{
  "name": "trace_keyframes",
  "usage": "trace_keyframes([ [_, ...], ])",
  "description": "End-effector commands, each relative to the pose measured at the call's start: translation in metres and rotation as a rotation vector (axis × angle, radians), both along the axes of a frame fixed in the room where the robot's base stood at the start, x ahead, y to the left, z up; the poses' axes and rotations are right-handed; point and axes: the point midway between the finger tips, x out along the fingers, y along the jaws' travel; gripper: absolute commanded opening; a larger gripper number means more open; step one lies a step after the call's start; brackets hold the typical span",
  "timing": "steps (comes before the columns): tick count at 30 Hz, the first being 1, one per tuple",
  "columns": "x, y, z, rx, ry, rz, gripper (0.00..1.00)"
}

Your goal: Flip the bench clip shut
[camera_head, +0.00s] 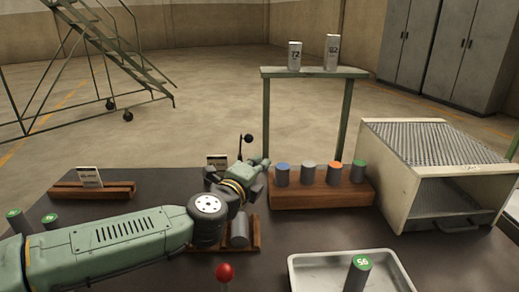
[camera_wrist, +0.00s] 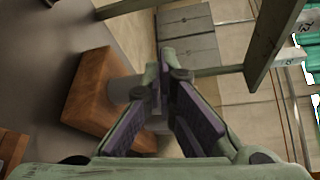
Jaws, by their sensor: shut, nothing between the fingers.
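A thin dark upright lever with a black ball knob (camera_head: 248,138) rises just behind my gripper in the head view. It may be the bench clip's handle; its base is hidden by my gripper, so I cannot tell how the clip stands. My gripper (camera_head: 264,163) is above the dark bench, left of the wooden block with the coloured-top cylinders. In the wrist view my gripper (camera_wrist: 167,78) has its fingertips together with nothing between them. I cannot tell whether it touches the lever.
A wooden block (camera_head: 320,198) holds several cylinders. A red knob (camera_head: 225,272), a metal tray (camera_head: 305,277), a green stand (camera_head: 315,72) and a beige box furnace (camera_head: 395,185) are around.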

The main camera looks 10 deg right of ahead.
Motion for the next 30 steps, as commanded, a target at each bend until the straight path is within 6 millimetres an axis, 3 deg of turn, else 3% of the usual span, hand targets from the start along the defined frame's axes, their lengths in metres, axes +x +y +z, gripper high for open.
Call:
trace_keyframes([
  [5,0.012,-0.010,0.000,0.000,0.000,-0.002,0.00],
  [19,0.082,-0.062,-0.009,-0.001,0.001,-0.002,0.00],
  [24,0.088,-0.034,-0.002,0.000,0.001,0.002,0.00],
  [30,0.092,-0.023,0.000,-0.001,0.001,0.000,0.00],
])
